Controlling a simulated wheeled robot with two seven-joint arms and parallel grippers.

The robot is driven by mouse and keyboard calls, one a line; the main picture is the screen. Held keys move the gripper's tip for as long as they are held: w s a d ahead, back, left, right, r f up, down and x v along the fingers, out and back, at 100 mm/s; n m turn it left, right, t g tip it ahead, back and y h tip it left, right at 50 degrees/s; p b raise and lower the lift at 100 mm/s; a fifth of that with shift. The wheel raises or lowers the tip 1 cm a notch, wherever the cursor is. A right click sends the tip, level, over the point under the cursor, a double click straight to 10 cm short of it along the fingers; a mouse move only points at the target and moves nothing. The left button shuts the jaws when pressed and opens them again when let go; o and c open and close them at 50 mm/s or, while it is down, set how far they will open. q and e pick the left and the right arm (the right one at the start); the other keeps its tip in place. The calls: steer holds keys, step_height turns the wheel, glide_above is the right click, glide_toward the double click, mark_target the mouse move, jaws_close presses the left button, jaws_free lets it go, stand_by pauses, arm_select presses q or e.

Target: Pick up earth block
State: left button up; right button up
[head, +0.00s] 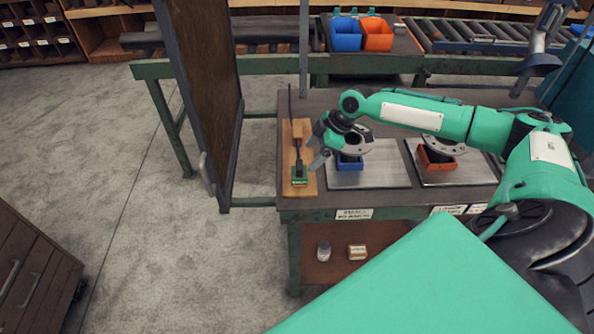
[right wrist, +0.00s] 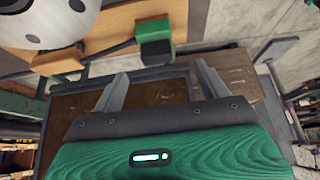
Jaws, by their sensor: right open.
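The earth block (head: 299,181) looks like a small green block with a dark upper part and a black cable. It lies at the near end of a wooden board (head: 308,186) on the left side of the bench. In the right wrist view the green block (right wrist: 154,33) shows at the top, beyond the fingertips. My right gripper (head: 316,148) is open, beside and above the board, to the right of the cable. In the right wrist view its two fingers (right wrist: 160,82) are spread with nothing between them. My left gripper is not in view.
Two metal plates (head: 398,176) carry a blue holder (head: 350,163) and an orange holder (head: 434,162) right of the board. A tall dark panel (head: 205,85) stands left of the bench. A jar (head: 324,251) and a small box (head: 357,252) sit on the lower shelf.

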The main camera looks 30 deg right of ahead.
mark_target(302, 165)
steer(key=x, duration=0.3)
steer(key=shift+w+a+p, duration=0.1)
steer(key=shift+p, duration=0.3)
steer(key=p+x, duration=0.1)
steer(key=x, duration=0.2)
steer(key=p+x, duration=0.1)
steer(key=x, duration=0.2)
steer(key=shift+w+d+f+p, duration=0.2)
steer(key=shift+w+d+p, duration=0.05)
steer(key=shift+p, duration=0.15)
steer(key=shift+a+f, duration=0.15)
steer(key=shift+f, duration=0.35)
steer(key=c, duration=1)
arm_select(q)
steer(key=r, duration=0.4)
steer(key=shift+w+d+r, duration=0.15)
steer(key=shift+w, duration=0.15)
arm_select(e)
steer(key=shift+w, duration=0.15)
steer(key=shift+c, duration=0.3)
steer(key=shift+r, duration=0.1)
